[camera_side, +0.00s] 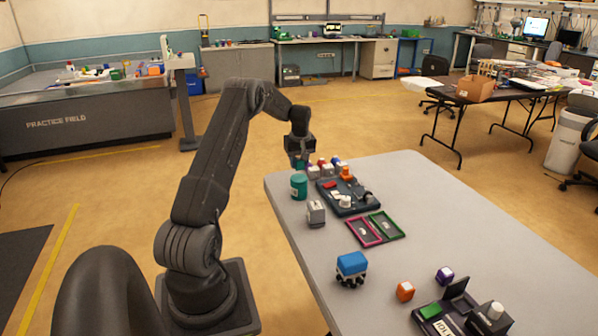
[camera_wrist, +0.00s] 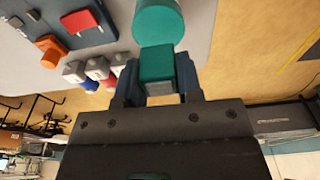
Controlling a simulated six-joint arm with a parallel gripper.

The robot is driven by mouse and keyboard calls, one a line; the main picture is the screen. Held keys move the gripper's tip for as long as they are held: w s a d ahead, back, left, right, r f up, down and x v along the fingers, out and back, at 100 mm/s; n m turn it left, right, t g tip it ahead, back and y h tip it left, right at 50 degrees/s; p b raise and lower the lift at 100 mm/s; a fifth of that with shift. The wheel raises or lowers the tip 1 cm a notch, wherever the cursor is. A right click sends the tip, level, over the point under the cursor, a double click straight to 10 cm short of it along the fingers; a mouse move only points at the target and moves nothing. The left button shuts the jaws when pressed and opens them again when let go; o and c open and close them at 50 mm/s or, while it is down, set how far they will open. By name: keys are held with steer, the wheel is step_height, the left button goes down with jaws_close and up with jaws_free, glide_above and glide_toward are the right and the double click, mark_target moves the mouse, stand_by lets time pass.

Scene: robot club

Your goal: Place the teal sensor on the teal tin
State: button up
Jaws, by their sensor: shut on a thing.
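My gripper (camera_side: 299,161) is shut on the teal sensor (camera_wrist: 157,64), a small block with a teal top and a pale lower part. In the wrist view the sensor sits between my two fingers (camera_wrist: 156,84). In the side view only a little teal (camera_side: 301,164) of it shows at the fingertips. The teal tin (camera_side: 299,186) is a round upright can near the table's far left corner. My gripper is above and slightly behind it in the picture, with the sensor apart from it. The tin also shows in the wrist view (camera_wrist: 158,20), just beyond the sensor.
Several small white, red, blue and orange blocks (camera_side: 326,170) stand right of the tin. A dark tray (camera_side: 360,209) with parts, a grey block (camera_side: 316,213) and pink and green frames (camera_side: 364,238) lie nearer. The table's (camera_side: 430,195) right side is clear.

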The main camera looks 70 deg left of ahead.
mark_target(299, 170)
steer(key=shift+f, duration=1.7)
steer(key=shift+f, duration=0.15)
steer(key=o, duration=0.9)
